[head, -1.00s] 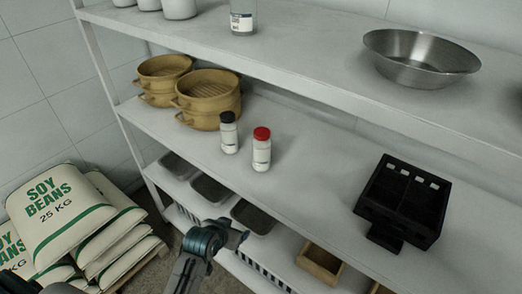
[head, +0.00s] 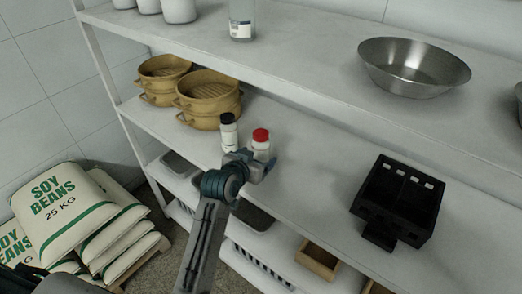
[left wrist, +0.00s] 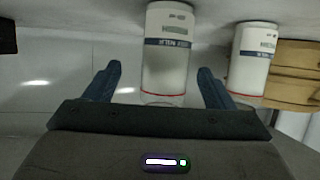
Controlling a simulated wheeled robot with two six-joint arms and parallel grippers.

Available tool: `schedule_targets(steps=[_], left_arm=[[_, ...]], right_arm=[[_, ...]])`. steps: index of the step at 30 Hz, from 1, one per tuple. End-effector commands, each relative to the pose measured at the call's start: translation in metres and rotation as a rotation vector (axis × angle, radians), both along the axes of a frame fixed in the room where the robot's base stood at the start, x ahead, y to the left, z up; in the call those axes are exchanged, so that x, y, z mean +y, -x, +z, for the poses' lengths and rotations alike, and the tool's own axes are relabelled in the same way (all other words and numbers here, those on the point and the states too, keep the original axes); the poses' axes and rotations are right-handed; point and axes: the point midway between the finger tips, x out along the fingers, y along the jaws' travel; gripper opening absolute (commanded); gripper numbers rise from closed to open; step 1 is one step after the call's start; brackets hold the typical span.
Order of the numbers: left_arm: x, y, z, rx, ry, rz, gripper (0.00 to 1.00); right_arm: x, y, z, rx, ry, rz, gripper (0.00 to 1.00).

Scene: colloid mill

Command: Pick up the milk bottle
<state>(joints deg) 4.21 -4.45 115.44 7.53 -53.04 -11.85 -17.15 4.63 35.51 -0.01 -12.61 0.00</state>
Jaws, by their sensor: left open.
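The red-capped white bottle (head: 261,147) stands upright on the middle shelf, its lower part hidden by my left gripper (head: 254,165). The black-capped bottle (head: 229,134) stands just left of it. In the left wrist view, one white bottle (left wrist: 167,60) with a blue label band lies between the two open fingers of the left gripper (left wrist: 157,78), with gaps on both sides. A similar bottle (left wrist: 252,60) is to the right, outside the fingers. The band print seems to read MILK; the caps are out of that view. My right gripper is not seen.
Bamboo steamers (head: 208,95) stand behind and left of the bottles. A black rack (head: 398,205) stands at the right on the same shelf (head: 315,165), with clear room between. A metal bowl (head: 414,68) is on the upper shelf. Soy bean sacks (head: 75,215) lie at lower left.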

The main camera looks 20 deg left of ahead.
Motion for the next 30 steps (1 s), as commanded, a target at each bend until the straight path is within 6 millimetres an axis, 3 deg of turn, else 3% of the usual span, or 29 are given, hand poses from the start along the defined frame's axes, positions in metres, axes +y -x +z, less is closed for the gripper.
schedule_targets(steps=[13, 22, 23, 30], left_arm=[[0.001, -0.042, -0.022, 0.002, -0.001, 0.000, 0.77], [0.000, -0.047, -0.026, 0.001, -0.001, 0.001, 0.77], [0.000, -0.047, -0.026, 0.001, -0.001, 0.001, 0.75], [0.000, -0.046, -0.026, 0.001, -0.001, 0.001, 0.28]], right_arm=[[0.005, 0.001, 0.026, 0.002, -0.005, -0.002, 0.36], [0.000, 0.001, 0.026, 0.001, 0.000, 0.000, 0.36], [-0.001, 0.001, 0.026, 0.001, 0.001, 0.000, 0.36], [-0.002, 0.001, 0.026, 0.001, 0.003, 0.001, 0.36]])
